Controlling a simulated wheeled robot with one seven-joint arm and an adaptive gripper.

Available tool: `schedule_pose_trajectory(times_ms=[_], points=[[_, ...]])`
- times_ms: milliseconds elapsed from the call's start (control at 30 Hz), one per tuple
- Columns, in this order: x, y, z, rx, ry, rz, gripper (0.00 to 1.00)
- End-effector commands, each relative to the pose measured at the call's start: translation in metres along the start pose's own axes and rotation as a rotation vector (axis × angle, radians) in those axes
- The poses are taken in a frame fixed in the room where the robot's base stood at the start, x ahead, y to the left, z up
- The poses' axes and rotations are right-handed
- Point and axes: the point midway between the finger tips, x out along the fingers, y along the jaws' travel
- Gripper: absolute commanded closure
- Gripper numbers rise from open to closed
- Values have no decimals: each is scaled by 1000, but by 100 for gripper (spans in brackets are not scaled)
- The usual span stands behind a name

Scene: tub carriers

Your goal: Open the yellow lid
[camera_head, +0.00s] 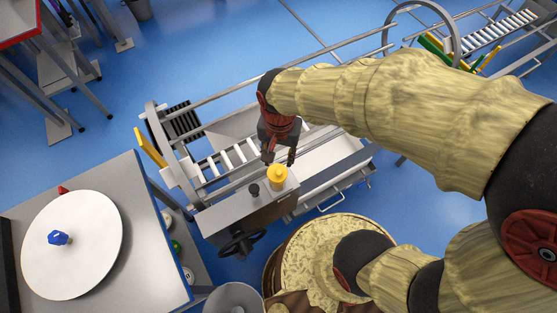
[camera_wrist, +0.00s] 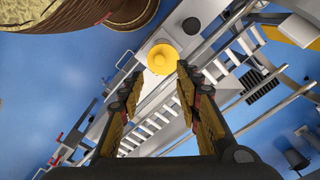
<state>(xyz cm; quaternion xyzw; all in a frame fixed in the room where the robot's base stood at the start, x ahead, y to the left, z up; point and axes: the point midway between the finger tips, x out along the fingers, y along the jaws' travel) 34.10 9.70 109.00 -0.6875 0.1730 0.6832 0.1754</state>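The yellow lid (camera_head: 278,174) is a small round cap on top of a grey box-like housing (camera_head: 228,211) at the end of the carrier machine. In the wrist view the lid (camera_wrist: 162,59) shows as a yellow disc with a raised middle. It sits upright and looks seated on the housing. My gripper (camera_head: 279,156) is just beyond the lid in the head view, with its fingers pointing down towards it. In the wrist view my gripper (camera_wrist: 160,74) is open, with a wide empty gap and the lid beyond the fingertips. I see no contact with the lid.
A black knob (camera_head: 254,189) stands on the housing close left of the lid. A dark handwheel (camera_head: 242,243) is on the housing's front. Metal rails (camera_head: 240,91) run behind. A round white top (camera_head: 72,245) is on a grey cabinet at left. Blue floor (camera_head: 245,40) is open behind.

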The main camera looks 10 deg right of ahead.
Motion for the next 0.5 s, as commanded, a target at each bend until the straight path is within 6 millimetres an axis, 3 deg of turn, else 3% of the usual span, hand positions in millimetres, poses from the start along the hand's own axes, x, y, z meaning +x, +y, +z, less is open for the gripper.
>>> schedule_pose_trajectory(times_ms=[500], points=[[68, 0, 2, 8, -7, 7, 66]])
